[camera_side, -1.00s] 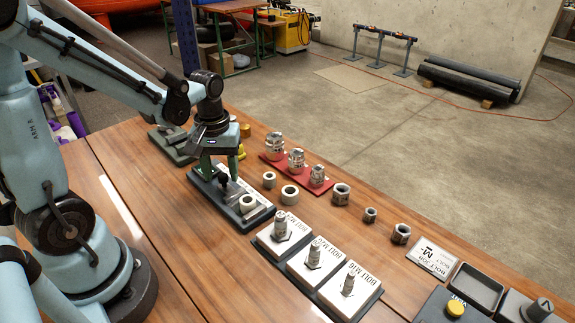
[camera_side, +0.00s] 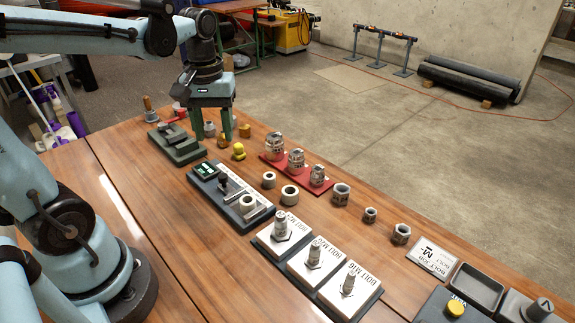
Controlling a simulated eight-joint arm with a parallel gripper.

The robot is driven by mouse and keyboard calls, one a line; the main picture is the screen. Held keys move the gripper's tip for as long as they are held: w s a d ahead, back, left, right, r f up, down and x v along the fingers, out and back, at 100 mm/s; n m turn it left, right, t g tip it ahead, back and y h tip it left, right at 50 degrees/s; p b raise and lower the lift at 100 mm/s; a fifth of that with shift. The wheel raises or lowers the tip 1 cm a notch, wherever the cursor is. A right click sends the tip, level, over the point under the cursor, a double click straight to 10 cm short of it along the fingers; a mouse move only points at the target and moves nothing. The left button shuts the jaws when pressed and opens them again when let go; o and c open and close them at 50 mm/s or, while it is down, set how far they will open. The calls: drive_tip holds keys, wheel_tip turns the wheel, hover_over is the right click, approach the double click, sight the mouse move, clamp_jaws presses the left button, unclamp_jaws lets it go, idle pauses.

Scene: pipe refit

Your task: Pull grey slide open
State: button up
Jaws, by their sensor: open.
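A dark gauge-like block (camera_side: 209,194) lies on the wooden table, left of centre, with a small lit green display (camera_side: 206,170) at its far end. A small black upright jaw or knob (camera_side: 223,184) stands on it. A grey slide piece (camera_side: 258,212) shows at its near end, partly behind a pale ring (camera_side: 247,203); how far the slide is open is hard to tell. My gripper (camera_side: 213,137) is open, pointing down, above and beyond the block and apart from it. Its fingers partly cover a grey fitting (camera_side: 209,130).
A green vise-like fixture (camera_side: 178,148) stands left of my gripper, with yellow fittings (camera_side: 239,151) to the right. A red tray (camera_side: 275,160) holds several metal fittings. Loose rings and nuts (camera_side: 290,194) and white bolt plates (camera_side: 283,234) lie nearer.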

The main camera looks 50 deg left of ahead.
drive_tip(key=shift+r, duration=0.75)
drive_tip(key=d+f+m+t, duration=0.2)
drive_tip(key=d+m+t, duration=0.5)
drive_tip(key=d+m, duration=0.1)
drive_tip(key=shift+s+f+m, duration=0.25)
drive_tip(key=shift+f+m, duration=0.1)
drive_tip(key=shift+m, duration=0.15)
drive_tip(key=shift+d, duration=0.1)
